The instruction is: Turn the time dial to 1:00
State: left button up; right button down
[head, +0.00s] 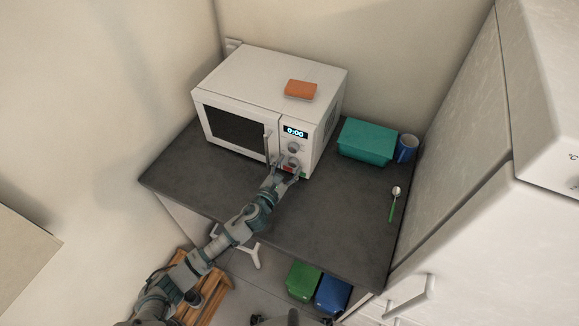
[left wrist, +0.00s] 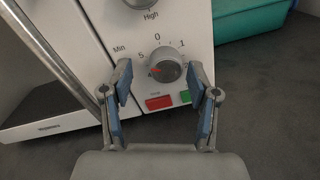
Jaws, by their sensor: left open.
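The white microwave (head: 262,103) stands on the dark counter. Its display (head: 295,132) reads 0:00. The time dial is a round grey knob (left wrist: 164,70) with a red mark pointing left, below the numbers 0, 1 and 5. A second knob (head: 294,148) sits above it on the panel. My left gripper (head: 287,166) is at the lower part of the panel. In the left wrist view the left gripper (left wrist: 162,78) is open, with one finger on each side of the time dial. I cannot tell whether the fingers touch it. My right gripper is not in view.
An orange sponge-like block (head: 300,89) lies on the microwave. A teal box (head: 367,142), blue mug (head: 407,147) and green-handled spoon (head: 395,203) are to the right. The vertical door handle (head: 267,143) is left of the panel. The counter front (head: 325,225) is clear.

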pick_arm(q)
jog(key=shift+a, duration=0.15)
jog(key=c, duration=0.8)
jog(key=shift+d+r, duration=0.1)
jog(key=shift+d, duration=0.25)
grip_shut()
jog(key=shift+s+d+r, duration=0.1)
jog(key=shift+s+d, duration=0.05)
jog(key=shift+d, duration=0.1)
jog(key=shift+a, duration=0.2)
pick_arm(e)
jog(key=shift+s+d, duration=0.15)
